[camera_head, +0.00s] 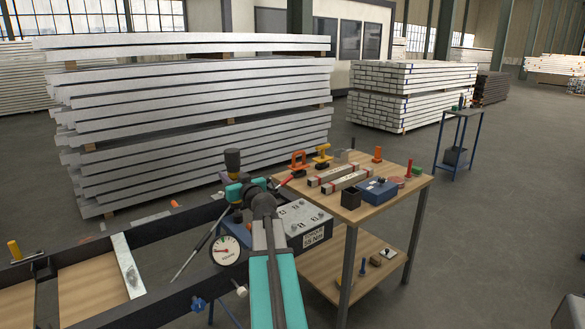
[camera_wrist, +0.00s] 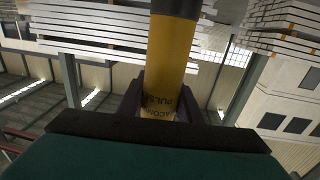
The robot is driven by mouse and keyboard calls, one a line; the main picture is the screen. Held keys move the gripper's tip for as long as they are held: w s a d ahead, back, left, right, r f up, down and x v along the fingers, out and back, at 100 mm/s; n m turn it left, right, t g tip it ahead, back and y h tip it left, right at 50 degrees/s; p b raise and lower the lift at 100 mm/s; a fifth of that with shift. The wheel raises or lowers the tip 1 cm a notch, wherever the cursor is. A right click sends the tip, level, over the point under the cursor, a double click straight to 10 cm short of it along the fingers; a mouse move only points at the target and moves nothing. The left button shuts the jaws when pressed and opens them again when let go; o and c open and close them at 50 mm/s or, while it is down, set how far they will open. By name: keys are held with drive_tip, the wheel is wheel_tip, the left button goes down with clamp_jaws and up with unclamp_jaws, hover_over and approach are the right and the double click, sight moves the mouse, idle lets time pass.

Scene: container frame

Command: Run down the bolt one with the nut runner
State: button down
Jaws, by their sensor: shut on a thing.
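My gripper (camera_wrist: 160,108) is shut on the nut runner (camera_wrist: 172,50), a yellow cylinder with a dark end and black lettering. In the head view the nut runner (camera_head: 232,159) stands roughly upright, its black end up, at the left of my teal wrist. Its lower end is partly hidden. A grey block (camera_head: 313,236) with a "55 Nm" label sits right of my wrist. Several small bolt-like marks show on its top; which is bolt one I cannot tell. My arm covers part of the block. No bolt shows in the wrist view.
A dark frame (camera_head: 157,229) with a round gauge (camera_head: 226,251) lies left of and beneath my arm. A wooden workbench (camera_head: 395,197) to the right carries clamps, bars and a blue box (camera_head: 379,190). Stacked beams (camera_head: 200,110) stand behind.

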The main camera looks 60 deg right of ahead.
drive_tip(key=s+d+r+m+h+b, duration=0.1)
drive_tip(key=s+d+r, duration=0.1)
drive_tip(key=s+d, duration=1.2)
drive_tip(key=shift+s+d+g+h, duration=0.3)
drive_tip(key=shift+s+g, duration=0.1)
drive_tip(key=shift+s, duration=0.3)
drive_tip(key=shift+f, duration=0.1)
wheel_tip(320, 180, down, 5)
drive_tip(key=b, duration=0.3)
drive_tip(key=shift+f, duration=0.1)
drive_tip(key=shift+w+a+b, duration=0.1)
drive_tip(key=shift+w+b, duration=0.05)
drive_tip(key=shift+b, duration=0.55)
idle(0.8)
drive_tip(key=shift+f+b, duration=0.8)
drive_tip(key=shift+b, duration=0.5)
idle(2.4)
